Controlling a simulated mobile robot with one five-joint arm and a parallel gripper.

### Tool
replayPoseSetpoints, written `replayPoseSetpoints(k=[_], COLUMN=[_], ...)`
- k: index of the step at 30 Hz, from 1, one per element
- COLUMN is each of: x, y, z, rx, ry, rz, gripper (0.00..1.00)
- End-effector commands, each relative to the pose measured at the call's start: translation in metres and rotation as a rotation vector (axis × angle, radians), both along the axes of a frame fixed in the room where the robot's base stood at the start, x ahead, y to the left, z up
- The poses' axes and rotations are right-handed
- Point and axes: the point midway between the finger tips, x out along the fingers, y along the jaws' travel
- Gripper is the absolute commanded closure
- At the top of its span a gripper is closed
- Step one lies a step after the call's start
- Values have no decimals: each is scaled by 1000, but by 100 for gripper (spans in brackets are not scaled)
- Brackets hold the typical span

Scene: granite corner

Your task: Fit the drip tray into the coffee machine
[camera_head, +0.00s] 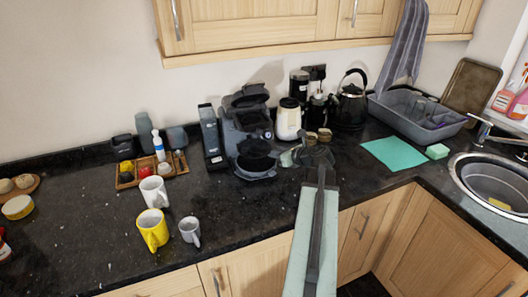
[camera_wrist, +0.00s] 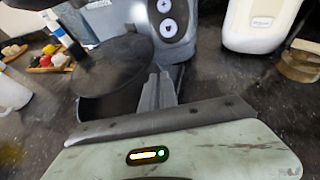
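The dark grey coffee machine (camera_head: 246,122) stands against the back wall; its front control panel with buttons shows in the wrist view (camera_wrist: 172,20). A black, rounded drip tray (camera_head: 257,174) is low at its front. The tray also shows in the wrist view (camera_wrist: 100,106), partly hidden under a dark round disc (camera_wrist: 115,62). I cannot tell whether the tray is seated. My gripper (camera_head: 290,158) is just right of the tray, low over the counter. In the wrist view its grey fingers (camera_wrist: 156,88) are close together at the tray's right edge; whether they grip it is unclear.
A cream-and-black appliance (camera_head: 288,119) and a kettle (camera_head: 351,100) stand right of the machine. A tall dark box (camera_head: 210,137) is close on its left. Mugs (camera_head: 153,229) stand at front left. The counter between mugs and machine is clear.

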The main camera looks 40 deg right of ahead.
Motion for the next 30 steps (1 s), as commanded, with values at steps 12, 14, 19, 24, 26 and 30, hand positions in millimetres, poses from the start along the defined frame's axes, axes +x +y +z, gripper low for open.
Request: replayPoseSetpoints(k=[12,14,19,24,26,30], x=[3,3,3,3,3,-17], y=[-3,-3,-3,-3,-3,-1], z=[-9,-9,-9,-8,-4,7], rx=[1,0,0,0,1,1], ry=[0,0,0,0,0,0], rz=[-4,-3,-3,-3,-4,-7], gripper=[100,89,75,75,75,75])
